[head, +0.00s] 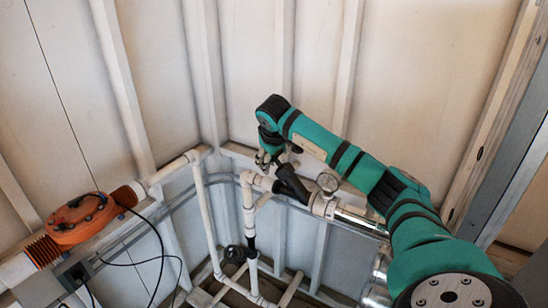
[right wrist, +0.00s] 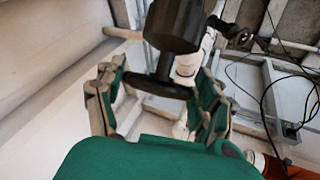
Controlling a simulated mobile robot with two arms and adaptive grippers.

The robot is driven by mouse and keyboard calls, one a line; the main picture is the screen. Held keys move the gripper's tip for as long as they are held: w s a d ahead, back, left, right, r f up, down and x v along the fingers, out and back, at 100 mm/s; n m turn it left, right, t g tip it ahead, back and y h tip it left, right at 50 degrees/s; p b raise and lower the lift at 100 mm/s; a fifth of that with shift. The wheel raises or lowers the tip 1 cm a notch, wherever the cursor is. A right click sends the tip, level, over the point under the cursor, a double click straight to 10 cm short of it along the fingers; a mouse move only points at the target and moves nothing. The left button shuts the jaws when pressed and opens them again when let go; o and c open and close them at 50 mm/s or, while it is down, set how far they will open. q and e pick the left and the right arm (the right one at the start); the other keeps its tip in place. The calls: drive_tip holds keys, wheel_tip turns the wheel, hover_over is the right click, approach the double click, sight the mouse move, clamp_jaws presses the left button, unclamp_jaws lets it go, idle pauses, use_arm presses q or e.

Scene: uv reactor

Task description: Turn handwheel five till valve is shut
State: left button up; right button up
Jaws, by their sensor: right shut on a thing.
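In the right wrist view, a black handwheel (right wrist: 160,86) lies between the two fingers of my right gripper (right wrist: 156,95), with a thick black valve body (right wrist: 176,24) beyond it. I take it as handwheel five, but no number is readable. The right gripper is shut on it. In the head view, my right gripper (head: 269,158) reaches down at the corner pipework, beside the slanted black valve body (head: 291,183). The wheel itself is mostly hidden there by the gripper and wrist. My left gripper is not in view.
A pressure gauge (head: 328,182) and metal pipe (head: 357,219) are right of the valve, under my forearm. A second black handwheel (head: 235,254) sits lower on the white pipes (head: 205,205). An orange unit (head: 80,220) with black cables is at left. Ribbed walls stand close behind.

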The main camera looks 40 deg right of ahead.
drive_tip(key=m+h+p, duration=0.1)
drive_tip(key=m+h, duration=0.1)
drive_tip(key=h, duration=0.1)
drive_tip(key=shift+a+r, duration=0.1)
drive_tip(key=m+g+h, duration=0.1)
drive_tip(key=m+h, duration=0.1)
drive_tip(key=h, duration=0.1)
drive_tip(key=shift+w+m, duration=0.1)
drive_tip(key=shift+m, duration=0.2)
drive_tip(key=m+g+h, duration=0.1)
drive_tip(key=m+h, duration=0.1)
drive_tip(key=shift+g+h, duration=0.3)
drive_tip(key=shift+g, duration=0.1)
drive_tip(key=shift+f+m+g+h+b, duration=0.2)
drive_tip(key=shift+m+g+h+b, duration=0.35)
drive_tip(key=shift+m+g+h, duration=0.45)
drive_tip(key=shift+w+f+m+g+b, duration=0.1)
drive_tip(key=shift+m+g+b, duration=0.3)
drive_tip(key=shift+m, duration=0.1)
drive_tip(key=m+g+h+b, duration=0.2)
drive_tip(key=m+g+b, duration=0.3)
drive_tip(key=b, duration=0.6)
drive_tip(key=shift+f, duration=0.15)
drive_tip(key=shift+m+g+b, duration=0.6)
drive_tip(key=shift+g+b, duration=0.1)
drive_tip(key=shift+b, duration=0.9)
